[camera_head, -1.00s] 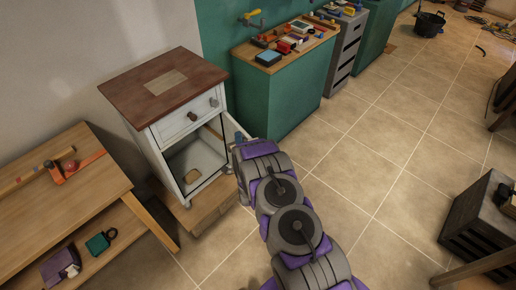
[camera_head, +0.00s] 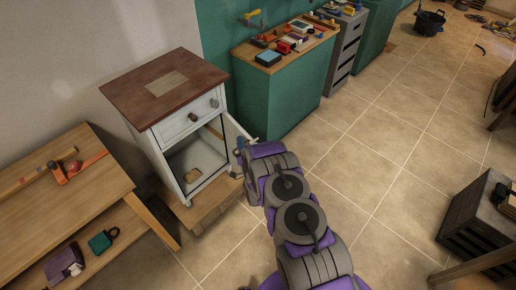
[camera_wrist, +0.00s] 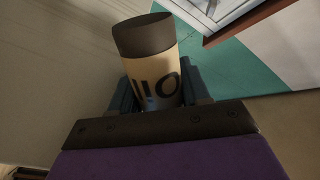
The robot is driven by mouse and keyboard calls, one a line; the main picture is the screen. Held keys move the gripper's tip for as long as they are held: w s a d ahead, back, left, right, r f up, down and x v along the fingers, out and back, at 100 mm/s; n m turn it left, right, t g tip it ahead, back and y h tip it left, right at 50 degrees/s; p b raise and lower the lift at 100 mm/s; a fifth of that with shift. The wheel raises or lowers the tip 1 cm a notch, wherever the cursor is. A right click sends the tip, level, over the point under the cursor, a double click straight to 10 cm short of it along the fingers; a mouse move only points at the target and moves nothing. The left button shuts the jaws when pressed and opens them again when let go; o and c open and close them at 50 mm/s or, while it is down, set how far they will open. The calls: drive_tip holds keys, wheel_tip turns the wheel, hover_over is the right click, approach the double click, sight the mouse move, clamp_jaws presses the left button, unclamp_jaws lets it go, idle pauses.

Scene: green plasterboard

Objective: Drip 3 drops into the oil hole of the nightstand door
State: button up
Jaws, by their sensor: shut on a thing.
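The white nightstand (camera_head: 163,149) with a brown top stands against the wall in the head view. Its door (camera_head: 234,130) is swung open on the right side. My gripper is beside the door in the head view, mostly hidden by my arm. In the wrist view my gripper (camera_wrist: 160,92) is shut on the oil bottle (camera_wrist: 153,65), a cream container with dark lettering and a dark grey end. A white panelled surface with a brown edge, probably the nightstand, shows at the upper right there. I cannot make out the oil hole in either view.
A wooden bench (camera_head: 55,200) with tools stands at the left. A green cabinet (camera_head: 283,100) with tools on top is just behind the door. A dark crate (camera_head: 478,222) is at the right. The tiled floor (camera_head: 375,150) between is open.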

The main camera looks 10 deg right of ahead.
drive_tip(key=shift+r+p, duration=1.1)
drive_tip(key=shift+r, duration=2.25)
drive_tip(key=n, duration=0.5)
drive_tip(key=shift+w+g+y+p, duration=0.1)
drive_tip(key=shift+g+y+p, duration=0.2)
drive_tip(key=shift+p, duration=0.05)
drive_tip(key=n+b, duration=0.1)
drive_tip(key=n, duration=0.4)
drive_tip(key=shift+a+f+g, duration=0.1)
drive_tip(key=shift+g, duration=0.2)
drive_tip(key=s+r, duration=0.2)
drive_tip(key=s, duration=0.6)
drive_tip(key=shift+s+d+p, duration=0.3)
drive_tip(key=shift+p, duration=0.15)
